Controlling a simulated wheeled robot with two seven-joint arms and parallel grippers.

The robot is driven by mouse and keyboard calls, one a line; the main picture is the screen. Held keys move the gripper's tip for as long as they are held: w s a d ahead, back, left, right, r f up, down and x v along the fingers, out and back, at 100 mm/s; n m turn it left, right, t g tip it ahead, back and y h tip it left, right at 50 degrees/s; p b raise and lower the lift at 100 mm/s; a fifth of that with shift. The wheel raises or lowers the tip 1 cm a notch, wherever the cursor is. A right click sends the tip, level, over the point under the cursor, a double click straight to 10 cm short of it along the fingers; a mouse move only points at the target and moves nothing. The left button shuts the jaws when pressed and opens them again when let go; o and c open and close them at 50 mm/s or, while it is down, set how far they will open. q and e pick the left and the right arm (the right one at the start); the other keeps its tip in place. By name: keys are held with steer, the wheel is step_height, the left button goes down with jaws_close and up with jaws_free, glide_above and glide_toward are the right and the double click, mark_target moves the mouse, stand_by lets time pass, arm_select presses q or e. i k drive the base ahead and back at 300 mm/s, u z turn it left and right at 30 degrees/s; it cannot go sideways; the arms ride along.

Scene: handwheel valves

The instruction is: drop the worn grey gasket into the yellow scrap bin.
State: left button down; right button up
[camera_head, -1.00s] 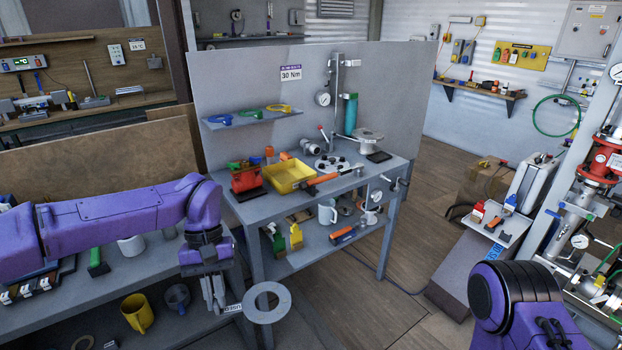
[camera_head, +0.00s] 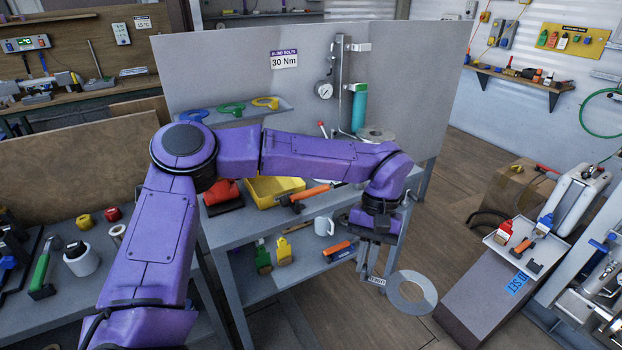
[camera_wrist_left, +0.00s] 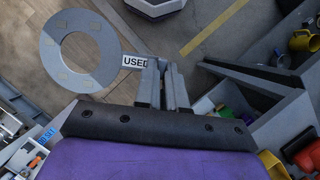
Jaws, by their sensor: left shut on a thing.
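The worn gasket is a flat grey ring (camera_head: 394,293) with a small tag reading USED (camera_wrist_left: 135,62). My left gripper (camera_head: 371,268) is shut on the gasket at its tag side, and the ring sticks out to the right over the floor, in front of the bench. In the left wrist view the ring (camera_wrist_left: 51,50) lies left of the shut fingers (camera_wrist_left: 165,72). A yellow open bin (camera_head: 262,197) stands on the bench top, left of and behind the gripper. My left forearm hides part of the bench top. My right gripper is not in view.
The grey bench (camera_head: 228,234) has a lower shelf with bottles and a white mug (camera_head: 324,226). An orange-handled tool (camera_head: 308,193) lies beside the bin. At the right, a tray (camera_head: 528,250) holds small tools on a slanted stand. Open floor lies between.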

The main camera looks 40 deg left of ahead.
mark_target(270, 189)
steer(key=u, duration=0.1)
steer(key=i, duration=0.75)
steer(key=u, duration=1.35)
steer(key=i, duration=1.05)
steer(key=u, duration=0.3)
